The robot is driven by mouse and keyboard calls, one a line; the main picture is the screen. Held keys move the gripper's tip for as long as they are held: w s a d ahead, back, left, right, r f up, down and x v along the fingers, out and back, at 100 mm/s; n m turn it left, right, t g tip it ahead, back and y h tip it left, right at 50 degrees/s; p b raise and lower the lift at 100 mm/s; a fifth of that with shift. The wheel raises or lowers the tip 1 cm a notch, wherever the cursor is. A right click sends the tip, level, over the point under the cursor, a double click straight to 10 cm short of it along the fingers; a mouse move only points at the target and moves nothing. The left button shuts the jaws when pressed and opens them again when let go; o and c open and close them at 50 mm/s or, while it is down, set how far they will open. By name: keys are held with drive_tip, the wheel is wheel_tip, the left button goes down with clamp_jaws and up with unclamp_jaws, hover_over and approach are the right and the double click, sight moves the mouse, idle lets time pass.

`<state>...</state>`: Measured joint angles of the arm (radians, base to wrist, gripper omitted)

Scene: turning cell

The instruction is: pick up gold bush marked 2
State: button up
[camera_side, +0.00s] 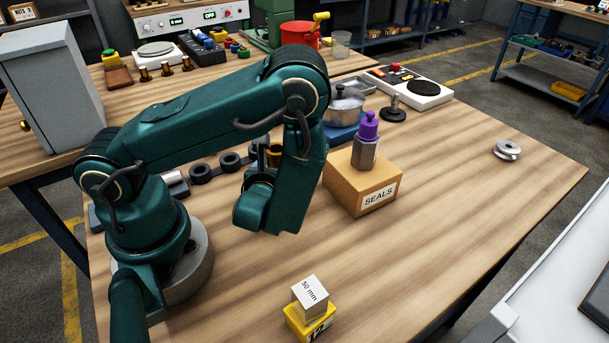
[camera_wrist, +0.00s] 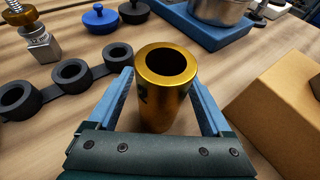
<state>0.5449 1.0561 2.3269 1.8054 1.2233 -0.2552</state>
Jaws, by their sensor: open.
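A gold bush (camera_wrist: 166,98), a hollow upright cylinder, stands in the middle of the wrist view. A dark mark shows at its left side, mostly turned away, so I cannot read it. My gripper (camera_wrist: 165,100) is open, with one blue finger on each side of the bush and a small gap visible at least on the right. In the side view the bush (camera_side: 274,152) is mostly hidden behind my arm, with only a bit of gold showing.
Black rings (camera_wrist: 72,74) lie to the left. A blue base with a metal pot (camera_side: 345,106) stands behind.

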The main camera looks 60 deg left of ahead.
drive_tip(key=c, duration=1.2)
clamp_jaws()
drive_tip(key=shift+r, duration=0.15)
